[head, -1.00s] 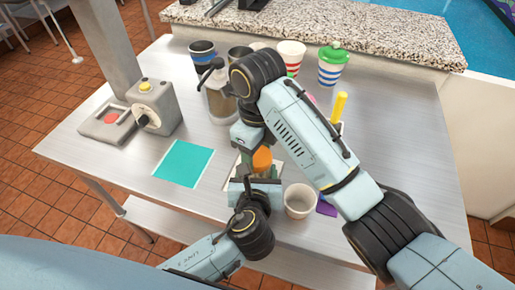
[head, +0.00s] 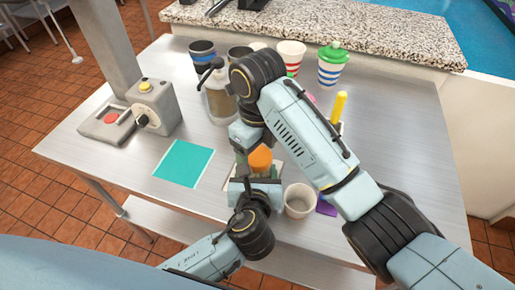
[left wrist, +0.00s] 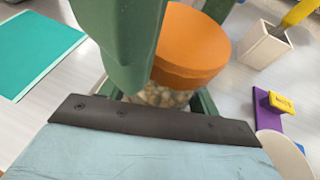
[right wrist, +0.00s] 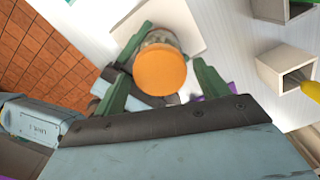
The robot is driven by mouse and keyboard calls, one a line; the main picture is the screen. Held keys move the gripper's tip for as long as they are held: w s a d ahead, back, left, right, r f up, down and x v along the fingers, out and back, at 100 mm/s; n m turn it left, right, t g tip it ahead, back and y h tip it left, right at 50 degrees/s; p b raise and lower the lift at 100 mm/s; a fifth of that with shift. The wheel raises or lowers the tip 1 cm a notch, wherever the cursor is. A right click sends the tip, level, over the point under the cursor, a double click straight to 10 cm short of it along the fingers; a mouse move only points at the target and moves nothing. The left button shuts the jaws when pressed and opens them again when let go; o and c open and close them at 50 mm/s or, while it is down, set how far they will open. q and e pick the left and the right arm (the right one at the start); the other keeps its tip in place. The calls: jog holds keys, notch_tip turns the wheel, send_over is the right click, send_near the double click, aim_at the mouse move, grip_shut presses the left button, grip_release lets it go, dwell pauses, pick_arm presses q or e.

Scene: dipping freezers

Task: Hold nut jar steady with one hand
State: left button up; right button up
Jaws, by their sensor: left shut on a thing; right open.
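The nut jar has an orange lid (head: 261,159) and clear sides with pale nuts (left wrist: 160,96) showing. It stands upright on the table's near middle. My left gripper (head: 257,180) is shut on the jar's body from the near side. My right gripper (right wrist: 162,82) is open above the jar, its green fingers on either side of the lid in the right wrist view. I cannot tell whether they touch the lid. In the left wrist view, a green finger hides part of the lid and jar.
A white cup (head: 299,200) stands close right of the left gripper. A teal mat (head: 184,163) lies left, with a grey machine (head: 154,107) behind it. A pump bottle (head: 218,96) and several cups stand at the back. The front left of the table is clear.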

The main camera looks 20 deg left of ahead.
pick_arm(q)
jog(key=o, duration=1.2)
